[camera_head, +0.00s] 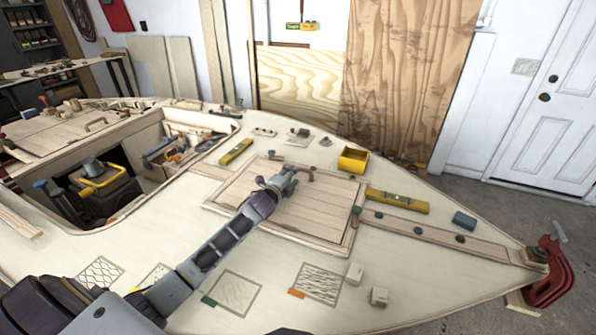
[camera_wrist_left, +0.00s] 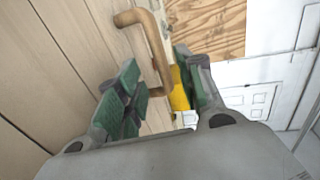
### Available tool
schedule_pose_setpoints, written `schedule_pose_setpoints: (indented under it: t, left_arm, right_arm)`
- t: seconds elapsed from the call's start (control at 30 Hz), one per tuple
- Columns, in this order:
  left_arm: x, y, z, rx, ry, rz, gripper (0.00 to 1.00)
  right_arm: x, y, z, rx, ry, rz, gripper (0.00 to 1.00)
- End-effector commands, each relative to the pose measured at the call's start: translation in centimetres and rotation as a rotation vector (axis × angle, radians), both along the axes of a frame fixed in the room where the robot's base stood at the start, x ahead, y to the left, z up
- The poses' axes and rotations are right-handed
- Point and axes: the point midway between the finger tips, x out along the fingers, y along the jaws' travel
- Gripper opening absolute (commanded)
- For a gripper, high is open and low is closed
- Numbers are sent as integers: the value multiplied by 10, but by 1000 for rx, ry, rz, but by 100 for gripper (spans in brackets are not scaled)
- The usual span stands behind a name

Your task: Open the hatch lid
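The wooden hatch lid (camera_head: 310,210) lies flat in its frame on the pale plywood deck, looking closed. A bronze-coloured bent handle (camera_head: 309,176) stands near its far edge. My left gripper (camera_head: 288,180) is over the far part of the lid, beside the handle. In the left wrist view the handle (camera_wrist_left: 150,40) reaches down between the green-padded fingers of the left gripper (camera_wrist_left: 160,82). The fingers are apart, with gaps visible around the handle; contact cannot be told. My left forearm hides part of the lid's left side. My right gripper is not in view.
A yellow level (camera_head: 398,201) and a yellow box (camera_head: 353,160) lie right of and beyond the hatch. An open cockpit well (camera_head: 125,212) with tools is at left. Small white blocks (camera_head: 355,273) sit in front. A red clamp (camera_head: 553,275) grips the bow.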

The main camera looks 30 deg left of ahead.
Motion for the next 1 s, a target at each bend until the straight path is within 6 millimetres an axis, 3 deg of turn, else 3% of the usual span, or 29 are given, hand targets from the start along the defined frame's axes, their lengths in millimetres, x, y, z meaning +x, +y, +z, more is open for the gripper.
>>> schedule_pose_setpoints:
  t: [0.47,1.0]
  left_arm:
    - [37,2,-7,-1,-1,0,37]
    - [67,4,-13,-1,1,0,37]
  right_arm:
    - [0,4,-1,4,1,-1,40]
    - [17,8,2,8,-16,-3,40]
